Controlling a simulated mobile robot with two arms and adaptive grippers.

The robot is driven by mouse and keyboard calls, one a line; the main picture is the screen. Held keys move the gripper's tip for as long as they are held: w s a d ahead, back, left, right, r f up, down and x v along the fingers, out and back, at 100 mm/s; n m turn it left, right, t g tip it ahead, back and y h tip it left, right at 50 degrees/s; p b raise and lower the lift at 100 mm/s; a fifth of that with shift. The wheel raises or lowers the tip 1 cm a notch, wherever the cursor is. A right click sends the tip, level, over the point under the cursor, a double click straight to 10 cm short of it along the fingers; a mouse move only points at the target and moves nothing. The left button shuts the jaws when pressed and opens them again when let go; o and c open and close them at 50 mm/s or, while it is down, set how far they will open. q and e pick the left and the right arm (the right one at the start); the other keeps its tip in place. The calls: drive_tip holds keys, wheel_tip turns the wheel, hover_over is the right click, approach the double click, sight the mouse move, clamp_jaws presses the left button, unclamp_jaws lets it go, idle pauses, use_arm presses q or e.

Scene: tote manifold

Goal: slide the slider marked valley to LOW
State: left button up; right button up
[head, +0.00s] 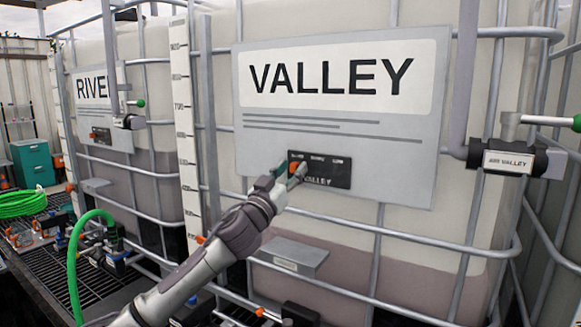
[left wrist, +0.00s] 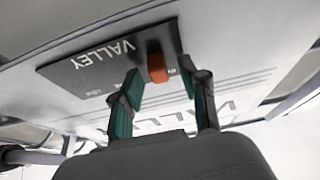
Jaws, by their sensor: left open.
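The black slider panel marked VALLEY (head: 328,172) is on the grey sign plate (head: 420,150) of the right tank. Small labels run along its top edge; LOW is at the right end. The orange slider knob (left wrist: 157,68) is at the left end of the panel in the head view, partly hidden by my gripper. My left gripper (head: 290,172) is at that end. In the left wrist view the panel (left wrist: 105,65) appears turned over, and the open fingers (left wrist: 161,80) stand on either side of the knob. Contact cannot be told. My right gripper is out of view.
A grey box (head: 290,255) and metal cage bars lie below the sign. A valve labelled VALLEY (head: 510,160) sticks out at the right. The RIVER tank's sign (head: 98,105) is at the left. The panel's front right of my gripper is clear.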

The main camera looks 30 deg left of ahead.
sight(339, 167)
use_arm(q)
clamp_jaws()
idle(0.3)
drive_tip(key=d, duration=0.7)
drive_tip(key=s+d+b, duration=0.1)
drive_tip(key=d, duration=0.3)
drive_tip(key=shift+a, duration=0.2)
